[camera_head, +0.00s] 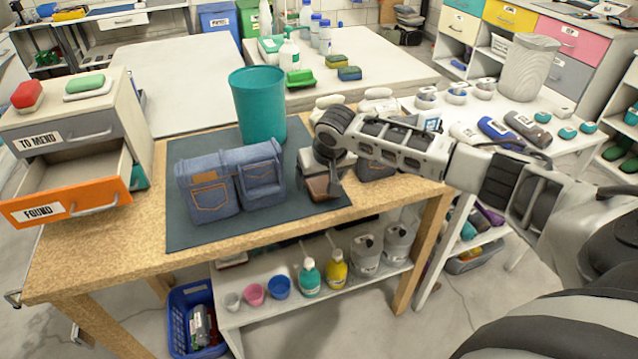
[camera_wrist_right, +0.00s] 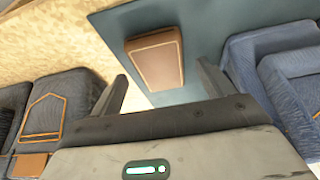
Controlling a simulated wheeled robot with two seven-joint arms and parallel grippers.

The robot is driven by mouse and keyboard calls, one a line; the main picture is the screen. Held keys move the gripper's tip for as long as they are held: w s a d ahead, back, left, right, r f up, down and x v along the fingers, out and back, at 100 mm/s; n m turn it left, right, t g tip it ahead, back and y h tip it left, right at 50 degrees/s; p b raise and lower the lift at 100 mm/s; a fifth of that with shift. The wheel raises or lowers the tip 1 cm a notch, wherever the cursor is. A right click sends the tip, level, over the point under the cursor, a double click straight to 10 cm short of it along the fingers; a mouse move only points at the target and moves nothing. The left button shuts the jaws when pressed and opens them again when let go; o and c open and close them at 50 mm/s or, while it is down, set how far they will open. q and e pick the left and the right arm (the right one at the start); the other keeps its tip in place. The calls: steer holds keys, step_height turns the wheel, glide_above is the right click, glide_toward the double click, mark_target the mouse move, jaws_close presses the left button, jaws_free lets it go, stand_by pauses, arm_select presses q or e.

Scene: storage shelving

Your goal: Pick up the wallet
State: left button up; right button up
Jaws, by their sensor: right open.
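The wallet (camera_wrist_right: 155,62) is a flat brown piece lying on the dark mat (camera_wrist_right: 110,20). In the head view the wallet (camera_head: 319,190) shows partly, under my right gripper, near the right side of the mat. My right gripper (camera_head: 325,176) is over it, pointing down. In the right wrist view my right gripper (camera_wrist_right: 163,74) is open and empty, its fingers apart on the near left and near right of the wallet. I cannot tell the exact height gap. My left gripper is not in view.
Folded denim (camera_head: 212,190) stands left of the wallet, and another denim piece (camera_head: 372,170) lies to its right. A teal bin (camera_head: 258,105) stands behind. A drawer unit (camera_head: 65,137) with an open orange drawer (camera_head: 70,200) is at the left. The mat's front is clear.

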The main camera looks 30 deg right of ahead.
steer(key=shift+w+f, duration=0.2)
steer(key=shift+f, duration=0.35)
steer(key=c, duration=1.2)
steer(key=shift+o, duration=0.2)
